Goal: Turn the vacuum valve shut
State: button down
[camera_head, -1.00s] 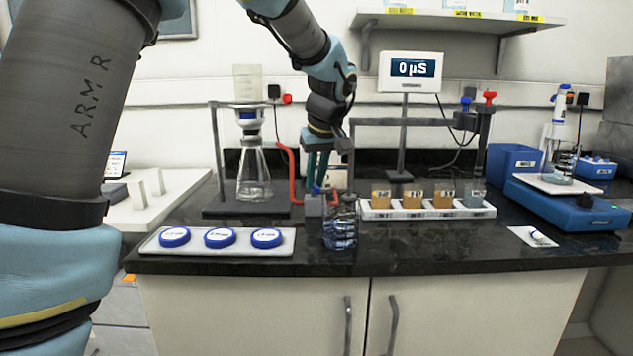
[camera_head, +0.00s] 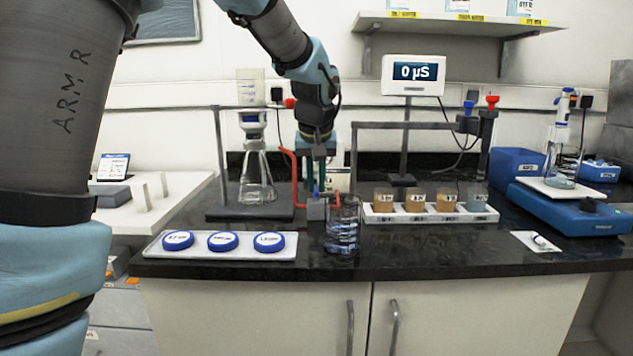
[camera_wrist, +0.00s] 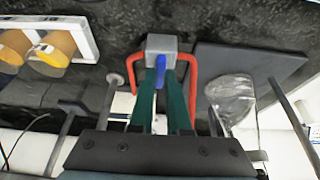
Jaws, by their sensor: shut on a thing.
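The vacuum valve is a grey block (camera_head: 316,210) with a blue handle (camera_wrist: 160,68), low on the bench between the filter stand and a glass beaker. Red tubing (camera_wrist: 190,66) leaves the block on both sides in the wrist view. There the handle points away from the block toward my gripper, crosswise to the tube ends. My gripper (camera_wrist: 160,88) comes down from above, with its green fingers shut on the blue handle. It also shows in the head view (camera_head: 317,188). The handle's contact faces are partly hidden by the fingers.
The filter flask (camera_head: 257,180) stands left of the valve. A glass beaker (camera_head: 342,228) stands close at its right. A rack of sample cups (camera_head: 430,216) is farther right. A tray with blue-lidded dishes (camera_head: 222,243) lies front left.

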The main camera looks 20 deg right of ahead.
jog(key=c, duration=0.9)
grip_release()
jog(key=v, duration=1)
jog(key=shift+s+r+b, duration=0.2)
jog(key=shift+r+b, duration=0.1)
jog(key=shift+r, duration=0.1)
